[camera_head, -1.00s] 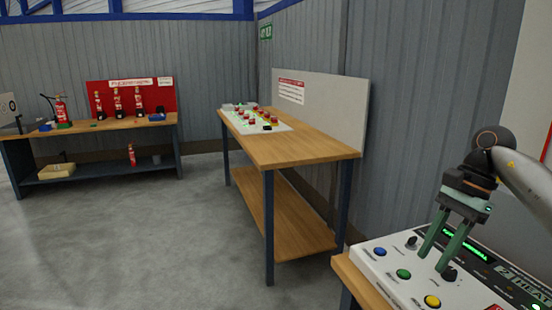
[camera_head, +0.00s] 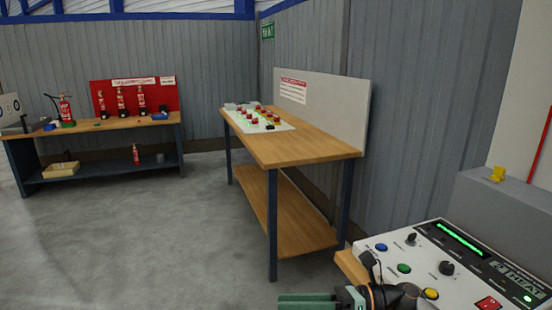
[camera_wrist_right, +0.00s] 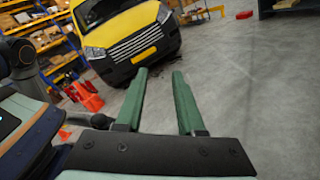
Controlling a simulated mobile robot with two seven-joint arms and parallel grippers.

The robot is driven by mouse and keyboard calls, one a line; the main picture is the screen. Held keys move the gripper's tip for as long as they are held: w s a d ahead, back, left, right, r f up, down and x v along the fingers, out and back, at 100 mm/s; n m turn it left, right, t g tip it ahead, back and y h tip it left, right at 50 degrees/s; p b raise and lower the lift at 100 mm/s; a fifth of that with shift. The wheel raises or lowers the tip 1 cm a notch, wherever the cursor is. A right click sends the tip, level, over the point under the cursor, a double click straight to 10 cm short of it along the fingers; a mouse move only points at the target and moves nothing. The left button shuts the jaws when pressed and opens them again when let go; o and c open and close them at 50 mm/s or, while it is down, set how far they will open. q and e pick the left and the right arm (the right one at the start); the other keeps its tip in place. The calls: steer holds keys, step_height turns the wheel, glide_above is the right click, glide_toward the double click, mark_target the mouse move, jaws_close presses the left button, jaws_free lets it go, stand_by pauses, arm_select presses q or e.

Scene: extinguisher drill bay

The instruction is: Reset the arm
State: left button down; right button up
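My right gripper (camera_head: 281,300) shows at the bottom edge of the head view, its green fingers pointing left, low in front of the bench that carries the control panel (camera_head: 400,267). Its wrist partly covers the panel's near left corner. In the right wrist view the two fingers of the gripper (camera_wrist_right: 160,73) stand apart with nothing between them, facing open floor. My left gripper is in neither view.
The panel has several buttons, knobs and a lit green display (camera_head: 460,238). A wooden workbench (camera_head: 310,147) stands ahead, and another bench (camera_head: 90,125) with extinguishers stands at the far left. A yellow van (camera_wrist_right: 130,35) shows in the wrist view. Grey floor (camera_head: 150,240) lies clear.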

steer(key=s+d+f+m+t+h+p, duration=0.15)
steer(key=d+f+m+t+h, duration=0.4)
steer(key=m, duration=1.15)
steer(key=s+d+f+m+t+h+p, duration=0.1)
steer(key=s+d+f+m+t+h, duration=0.15)
steer(key=f+m+t+h, duration=1.05)
steer(key=s+d+f+m+g+y, duration=0.1)
steer(key=s+d+f+m+g, duration=0.1)
steer(key=s+f+m+g, duration=0.2)
steer(key=s+d+f+m+g+y, duration=0.2)
steer(key=s+f+m+g, duration=0.3)
steer(key=s+m, duration=0.6)
steer(key=shift+s+d+m+p, duration=0.3)
steer(key=shift+s+d+p, duration=0.15)
steer(key=shift+d, duration=0.3)
steer(key=shift+f+g, duration=0.1)
steer(key=shift+g, duration=0.15)
